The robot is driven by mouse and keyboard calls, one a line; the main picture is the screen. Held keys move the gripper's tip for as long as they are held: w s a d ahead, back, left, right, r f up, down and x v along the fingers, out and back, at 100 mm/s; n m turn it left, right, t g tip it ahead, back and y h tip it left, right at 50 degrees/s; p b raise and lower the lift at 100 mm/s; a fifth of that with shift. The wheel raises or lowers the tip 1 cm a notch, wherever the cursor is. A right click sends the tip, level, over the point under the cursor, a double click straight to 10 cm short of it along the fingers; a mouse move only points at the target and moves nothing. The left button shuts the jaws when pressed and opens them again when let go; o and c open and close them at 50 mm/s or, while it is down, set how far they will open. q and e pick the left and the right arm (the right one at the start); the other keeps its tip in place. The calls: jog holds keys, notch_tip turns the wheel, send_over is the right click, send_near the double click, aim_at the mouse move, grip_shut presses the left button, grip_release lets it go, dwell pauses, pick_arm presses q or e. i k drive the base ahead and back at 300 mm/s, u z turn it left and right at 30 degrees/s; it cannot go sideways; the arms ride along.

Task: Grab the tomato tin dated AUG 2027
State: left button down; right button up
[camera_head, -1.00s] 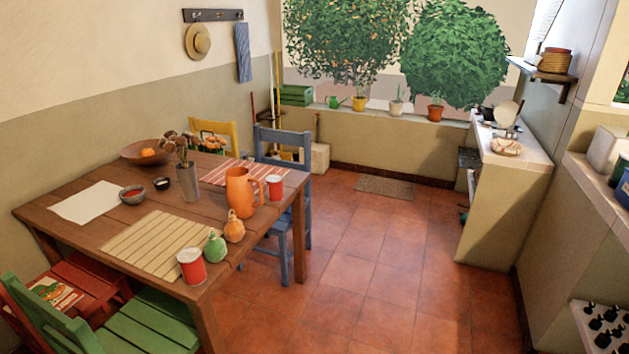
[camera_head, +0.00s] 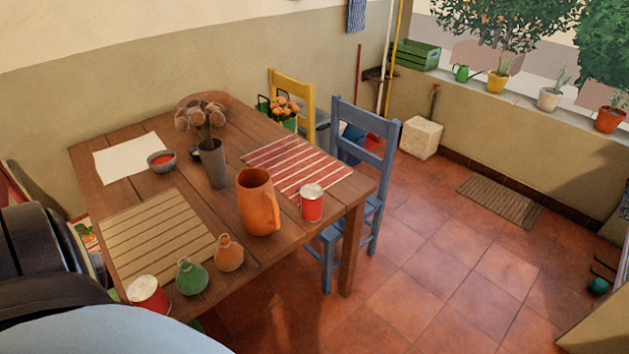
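Two red tins with pale tops stand on the wooden table (camera_head: 225,235). One red tin (camera_head: 312,207) is near the right edge, right of an orange jug (camera_head: 258,203). The other red tin (camera_head: 150,295) is at the near edge, partly cut off by my own body at the bottom. No date can be read on either tin, so I cannot tell which is AUG 2027. Neither of my grippers is in view; dark and pale blue parts of my own body fill the lower left.
A green pot (camera_head: 191,277) and an orange pot (camera_head: 229,254) stand beside the near tin. A vase (camera_head: 213,165) of dried flowers stands mid-table. A blue chair (camera_head: 362,150) is behind the table's right end.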

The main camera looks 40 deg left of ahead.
aim_at(312, 194)
jog(key=u, duration=1)
jog(key=i, duration=1)
jog(key=u, duration=1.05)
